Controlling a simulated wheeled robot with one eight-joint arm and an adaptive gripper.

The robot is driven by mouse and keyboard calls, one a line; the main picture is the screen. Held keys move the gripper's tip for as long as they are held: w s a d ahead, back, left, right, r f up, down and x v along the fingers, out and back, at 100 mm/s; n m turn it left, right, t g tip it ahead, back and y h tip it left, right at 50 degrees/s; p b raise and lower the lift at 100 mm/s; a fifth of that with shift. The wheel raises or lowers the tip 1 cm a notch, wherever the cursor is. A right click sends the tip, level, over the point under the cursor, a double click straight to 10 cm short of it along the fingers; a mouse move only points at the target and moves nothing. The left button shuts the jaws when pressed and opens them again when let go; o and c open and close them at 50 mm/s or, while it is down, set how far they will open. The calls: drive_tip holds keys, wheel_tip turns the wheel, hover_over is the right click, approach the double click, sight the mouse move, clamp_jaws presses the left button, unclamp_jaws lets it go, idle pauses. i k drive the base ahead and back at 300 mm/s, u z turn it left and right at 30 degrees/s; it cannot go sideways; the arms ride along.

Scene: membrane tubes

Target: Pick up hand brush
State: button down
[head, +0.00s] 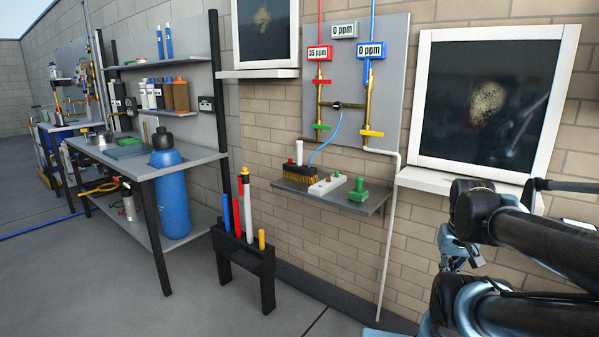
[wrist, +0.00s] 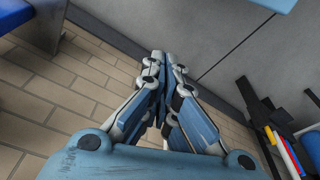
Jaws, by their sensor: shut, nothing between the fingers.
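The hand brush (head: 304,173), with a dark back and yellow bristles, rests at the left end of the small grey wall shelf (head: 350,201) in the head view. My gripper (wrist: 162,58) shows in the wrist view with its fingers together and nothing between them. In the head view my arm comes in at the lower right, well to the right of the brush and apart from it. The brush is not visible in the wrist view.
A white-red item, a light block and a green piece (head: 358,190) share the shelf. A black stand (head: 246,262) with coloured tubes is on the floor, left below. A white pipe (head: 390,235) runs down the wall. A workbench (head: 130,165) stands left.

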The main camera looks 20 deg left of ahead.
sight(297, 171)
drive_tip(key=z, duration=2.25)
drive_tip(key=k, duration=1.2)
drive_tip(key=u, duration=2.25)
